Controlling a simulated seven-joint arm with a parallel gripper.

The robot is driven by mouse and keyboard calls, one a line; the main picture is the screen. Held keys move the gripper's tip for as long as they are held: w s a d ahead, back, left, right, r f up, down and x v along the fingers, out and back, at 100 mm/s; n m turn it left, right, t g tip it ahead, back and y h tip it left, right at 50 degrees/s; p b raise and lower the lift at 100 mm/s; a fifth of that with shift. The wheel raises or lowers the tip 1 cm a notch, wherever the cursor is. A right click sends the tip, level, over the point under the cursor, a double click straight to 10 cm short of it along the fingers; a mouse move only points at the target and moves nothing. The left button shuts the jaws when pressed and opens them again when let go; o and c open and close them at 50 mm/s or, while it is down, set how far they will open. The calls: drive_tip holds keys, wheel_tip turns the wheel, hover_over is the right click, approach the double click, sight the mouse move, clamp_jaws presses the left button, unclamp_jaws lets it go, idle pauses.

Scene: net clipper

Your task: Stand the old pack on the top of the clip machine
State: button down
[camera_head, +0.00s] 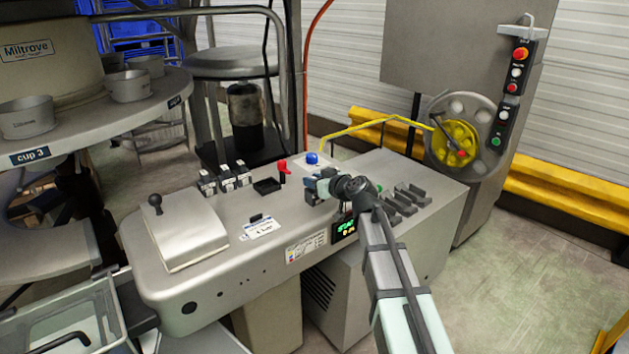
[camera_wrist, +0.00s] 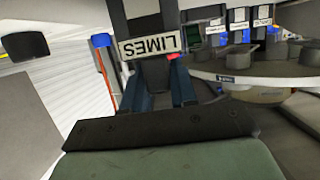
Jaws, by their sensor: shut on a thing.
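The clip machine (camera_head: 250,215) is a long grey bench-like housing in the middle of the head view. In the wrist view my gripper's blue fingers (camera_wrist: 158,92) are shut on a black pack (camera_wrist: 145,15) with a white label reading LIMES, upside down in the picture. In the head view the held pack (camera_head: 312,198) is a small dark shape, mostly hidden by the gripper. I cannot tell whether it touches the top.
Several black packs with white labels (camera_head: 226,179) stand at the back left of the top. Dark grey holders (camera_head: 404,199) lie to the right. A hinged cover (camera_head: 185,232) is at left.

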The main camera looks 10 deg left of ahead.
drive_tip(key=c, duration=0.9)
unclamp_jaws()
drive_tip(key=shift+r, duration=0.1)
drive_tip(key=shift+s+d+r, duration=0.1)
drive_tip(key=shift+s+d, duration=0.1)
drive_tip(key=v, duration=1.1)
drive_tip(key=shift+s+d+r, duration=0.15)
